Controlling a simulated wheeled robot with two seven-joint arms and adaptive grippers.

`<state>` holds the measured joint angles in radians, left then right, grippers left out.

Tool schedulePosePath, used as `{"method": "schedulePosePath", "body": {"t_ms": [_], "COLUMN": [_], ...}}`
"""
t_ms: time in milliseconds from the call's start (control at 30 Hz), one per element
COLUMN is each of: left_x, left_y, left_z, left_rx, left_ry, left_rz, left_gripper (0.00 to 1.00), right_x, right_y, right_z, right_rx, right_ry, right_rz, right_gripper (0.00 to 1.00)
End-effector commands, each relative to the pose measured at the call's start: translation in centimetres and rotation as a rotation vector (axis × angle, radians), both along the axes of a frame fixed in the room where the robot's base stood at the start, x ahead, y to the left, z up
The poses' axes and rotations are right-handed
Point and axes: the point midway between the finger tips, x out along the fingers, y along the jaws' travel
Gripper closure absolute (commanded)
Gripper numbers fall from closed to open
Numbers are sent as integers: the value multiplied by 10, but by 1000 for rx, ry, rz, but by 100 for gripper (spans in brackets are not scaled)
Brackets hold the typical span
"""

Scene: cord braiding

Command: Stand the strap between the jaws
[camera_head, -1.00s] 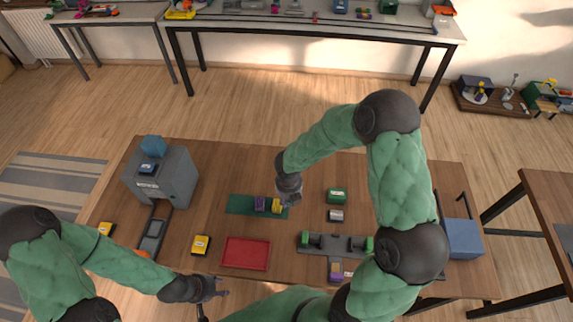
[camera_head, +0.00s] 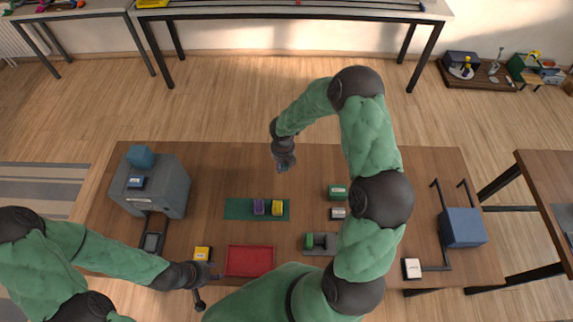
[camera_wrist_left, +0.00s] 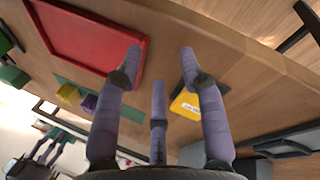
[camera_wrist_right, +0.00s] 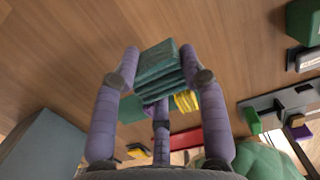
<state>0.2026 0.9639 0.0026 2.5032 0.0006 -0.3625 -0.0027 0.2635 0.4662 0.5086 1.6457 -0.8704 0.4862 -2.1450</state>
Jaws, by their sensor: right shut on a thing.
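A teal folded strap (camera_wrist_right: 158,68) with stacked ribbed layers sits between the fingers of my right gripper (camera_head: 285,164), held above the table behind the green mat. In the head view the strap is too hidden to make out. The jaws are green blocks on a grey base. One green jaw (camera_head: 309,240) shows in the head view, and my right arm hides the other. My left gripper (camera_head: 203,283) is open and empty at the table's front edge, near a yellow block (camera_wrist_left: 185,104).
A dark green mat (camera_head: 236,209) bears a purple block (camera_head: 259,207) and a yellow one (camera_head: 277,208). A red tray (camera_head: 249,261) lies in front. A grey machine (camera_head: 172,187) stands left, a blue box (camera_head: 463,227) right. Small green and grey blocks (camera_head: 338,191) lie near the jaws.

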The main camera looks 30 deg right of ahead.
Motion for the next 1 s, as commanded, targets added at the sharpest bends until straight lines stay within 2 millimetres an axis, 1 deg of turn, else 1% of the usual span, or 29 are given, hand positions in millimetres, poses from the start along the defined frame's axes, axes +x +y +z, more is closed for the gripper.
{"method": "schedulePosePath", "body": {"t_ms": [33, 100, 267, 567, 733, 800, 1000], "left_x": [0, 0, 0, 0, 0, 0, 0], "left_y": [0, 0, 0, 0, 0, 0, 0], "left_z": [-1, -2, -3, -4, -6, -6, -6], "left_rx": [0, 0, 0, 0, 0, 0, 0], "left_ry": [0, 0, 0, 0, 0, 0, 0], "left_rz": [0, 0, 0, 0, 0, 0, 0], "left_gripper": [60, 60, 60, 60, 60, 60, 60], "right_x": [5, 11, 24, 33, 33, 34, 34], "right_y": [-5, -13, -26, -34, -35, -35, -35], "right_z": [-11, -24, -45, -59, -82, -88, -89], "right_rx": [1, 1, 1, 0, 1, 0, 0], "right_ry": [3, 4, 1, 1, 3, 1, 0], "right_rz": [-3, -3, -1, 0, 0, 0, 0], "right_gripper": [90, 90, 90, 91, 91, 91, 91]}}
